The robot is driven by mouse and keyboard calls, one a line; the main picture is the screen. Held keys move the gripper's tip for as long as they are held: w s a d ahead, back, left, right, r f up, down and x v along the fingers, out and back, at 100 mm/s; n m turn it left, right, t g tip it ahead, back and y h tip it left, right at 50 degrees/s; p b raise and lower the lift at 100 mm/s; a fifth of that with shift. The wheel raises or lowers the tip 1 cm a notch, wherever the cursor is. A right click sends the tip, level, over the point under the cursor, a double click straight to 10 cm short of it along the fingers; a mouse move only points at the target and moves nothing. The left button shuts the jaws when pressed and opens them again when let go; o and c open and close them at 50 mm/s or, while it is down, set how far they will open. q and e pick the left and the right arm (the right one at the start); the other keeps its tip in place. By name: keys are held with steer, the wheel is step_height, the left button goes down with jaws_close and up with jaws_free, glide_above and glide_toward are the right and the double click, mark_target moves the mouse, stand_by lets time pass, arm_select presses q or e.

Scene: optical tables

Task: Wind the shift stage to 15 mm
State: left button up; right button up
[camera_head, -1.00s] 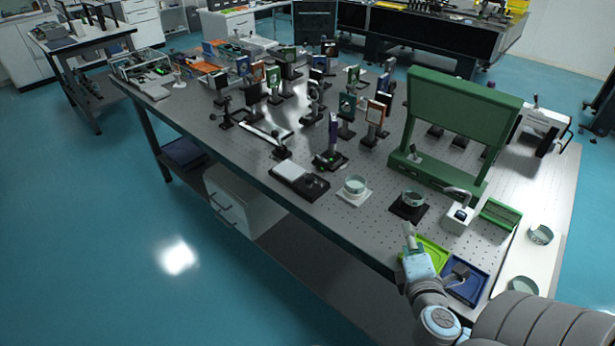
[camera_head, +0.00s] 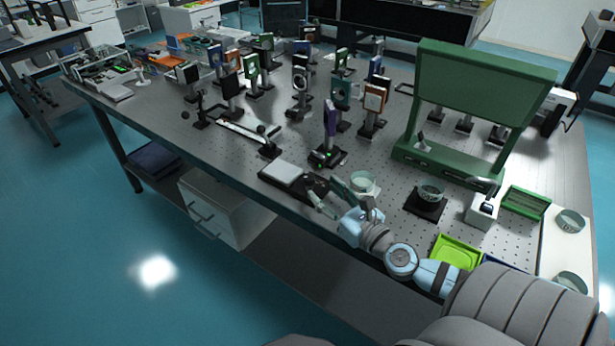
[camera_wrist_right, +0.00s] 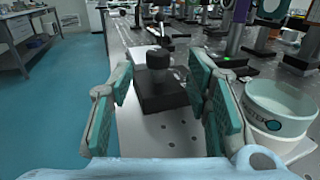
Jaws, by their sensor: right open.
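A black block with a round black knob (camera_wrist_right: 159,62) on top stands between and beyond my right fingers in the right wrist view. In the head view this black unit (camera_head: 317,183) sits at the table's front edge beside a pale square plate (camera_head: 283,172). No label or scale reading is legible, so I cannot confirm that it is the shift stage. My right gripper (camera_head: 328,196) is open and empty, just in front of the unit. Its teal finger pads stand apart in the wrist view (camera_wrist_right: 160,92), with a clear gap to the block. My left gripper is out of view.
A glass dish (camera_head: 363,182) stands close to the right finger; another dish (camera_head: 432,193) is on a black base. A purple-plated mount (camera_head: 329,125) stands behind. A green frame (camera_head: 480,95) and a lime tray (camera_head: 456,252) are to the right. Floor lies left of the table.

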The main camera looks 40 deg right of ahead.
mark_target(313, 181)
steer(key=w+p, duration=0.1)
steer(key=w, duration=0.5)
steer(key=shift+w, duration=0.4)
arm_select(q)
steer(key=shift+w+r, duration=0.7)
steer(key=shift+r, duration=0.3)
arm_select(e)
jaws_close()
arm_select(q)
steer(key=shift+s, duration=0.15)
